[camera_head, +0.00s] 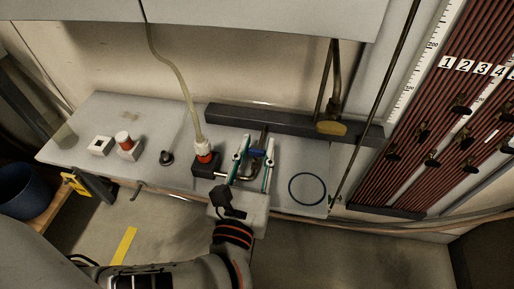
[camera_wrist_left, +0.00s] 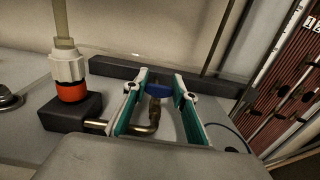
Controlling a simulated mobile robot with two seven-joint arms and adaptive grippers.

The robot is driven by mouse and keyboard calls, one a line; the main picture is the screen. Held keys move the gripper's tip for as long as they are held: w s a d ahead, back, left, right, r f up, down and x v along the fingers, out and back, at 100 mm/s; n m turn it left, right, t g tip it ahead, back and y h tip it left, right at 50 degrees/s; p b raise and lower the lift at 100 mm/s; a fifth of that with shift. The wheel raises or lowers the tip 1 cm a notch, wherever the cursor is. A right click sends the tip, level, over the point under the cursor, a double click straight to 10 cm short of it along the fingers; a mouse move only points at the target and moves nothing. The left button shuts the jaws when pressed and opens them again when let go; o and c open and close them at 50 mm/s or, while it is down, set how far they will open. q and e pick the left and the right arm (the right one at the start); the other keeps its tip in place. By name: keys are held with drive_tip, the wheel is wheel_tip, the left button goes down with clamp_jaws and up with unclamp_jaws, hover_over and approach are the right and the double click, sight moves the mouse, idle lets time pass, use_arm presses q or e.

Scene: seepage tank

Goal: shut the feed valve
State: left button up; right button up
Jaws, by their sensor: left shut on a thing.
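The feed valve shows as a blue handle (camera_head: 256,152) on a brass pipe at the middle of the grey bench. In the left wrist view the blue handle (camera_wrist_left: 158,89) sits between the far ends of the fingers, above the bent brass pipe (camera_wrist_left: 152,122). My left gripper (camera_head: 258,145) reaches in from the front, with one green-lined finger on each side of the handle. It is shut on the handle. The fingers hide parts of the valve and pipe. My right gripper is not in view.
Left of the valve, a clear hose runs into a white and red fitting (camera_head: 203,152) on a dark block (camera_head: 206,170). A dark bar (camera_head: 285,122) lies behind. A tube panel (camera_head: 450,110) stands right.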

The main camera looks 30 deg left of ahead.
use_arm(q)
drive_tip(key=o, duration=1.1)
drive_tip(key=shift+s, duration=0.1)
drive_tip(key=v, duration=1.1)
drive_tip(key=shift+s+d, duration=0.2)
drive_tip(key=shift+s, duration=0.2)
